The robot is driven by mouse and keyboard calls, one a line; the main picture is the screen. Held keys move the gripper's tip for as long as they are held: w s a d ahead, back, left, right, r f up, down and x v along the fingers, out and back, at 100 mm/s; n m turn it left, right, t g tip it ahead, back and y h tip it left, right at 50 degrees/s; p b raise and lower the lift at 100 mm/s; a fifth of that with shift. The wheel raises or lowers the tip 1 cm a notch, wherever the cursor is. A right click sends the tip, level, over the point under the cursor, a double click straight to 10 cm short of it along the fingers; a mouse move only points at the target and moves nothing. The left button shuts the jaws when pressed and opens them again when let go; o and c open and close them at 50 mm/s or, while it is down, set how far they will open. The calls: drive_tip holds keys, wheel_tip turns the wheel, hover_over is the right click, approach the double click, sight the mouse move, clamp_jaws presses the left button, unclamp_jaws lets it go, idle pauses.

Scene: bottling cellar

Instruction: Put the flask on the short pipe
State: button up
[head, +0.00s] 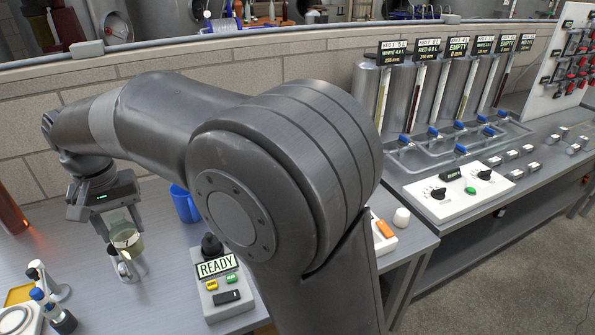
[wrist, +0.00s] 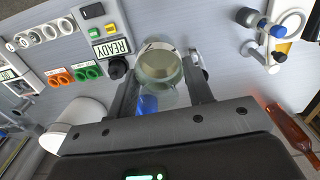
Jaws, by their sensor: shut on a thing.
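My gripper (head: 118,222) points down over the left part of the bench, with its fingers closed around the flask. The flask (head: 126,239) is clear glass with a pale yellowish-green content and looks roughly upright. In the wrist view the flask (wrist: 160,66) sits between the two fingers, seen from above. A small metal fitting (head: 124,268), perhaps the short pipe, stands just below and in front of the flask in the head view. In the wrist view this fitting (wrist: 198,68) shows beside the right finger. I cannot tell whether flask and fitting touch.
A blue jug (head: 185,204) stands behind, right of the flask. A READY control box (head: 216,288) is to the right. A blue-topped stand (head: 48,303) and a round-topped device (head: 16,319) are at front left. A brown-red bottle (head: 10,212) is at far left.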

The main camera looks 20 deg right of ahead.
drive_tip(key=w+d+r+m, duration=0.1)
drive_tip(key=w+d+m, duration=0.1)
drive_tip(key=w+d, duration=0.7)
drive_tip(key=w+d+r+m, duration=0.1)
drive_tip(key=w+d+m, duration=0.25)
drive_tip(key=d, duration=0.95)
drive_tip(key=w+d+m, duration=0.2)
drive_tip(key=w+d, duration=0.5)
drive_tip(key=d, duration=0.4)
drive_tip(key=d+m, duration=0.3)
drive_tip(key=d, duration=1.9)
drive_tip(key=s+d+m, duration=0.1)
drive_tip(key=s+d, duration=0.2)
drive_tip(key=d, duration=0.4)
drive_tip(key=s+d+f+m, duration=0.1)
drive_tip(key=s+d, duration=0.3)
drive_tip(key=d, duration=0.3)
drive_tip(key=s+d+m, duration=0.2)
drive_tip(key=s+d, duration=0.1)
drive_tip(key=d, duration=0.5)
drive_tip(key=shift+w+a+f, duration=1)
drive_tip(key=shift+w+f, duration=0.75)
drive_tip(key=shift+f, duration=0.95)
drive_tip(key=shift+w+a+f, duration=1.05)
drive_tip(key=shift+w+f, duration=0.75)
drive_tip(key=shift+f, duration=0.9)
drive_tip(key=shift+w+a+f, duration=1)
drive_tip(key=shift+w+f, duration=0.75)
drive_tip(key=shift+f, duration=0.95)
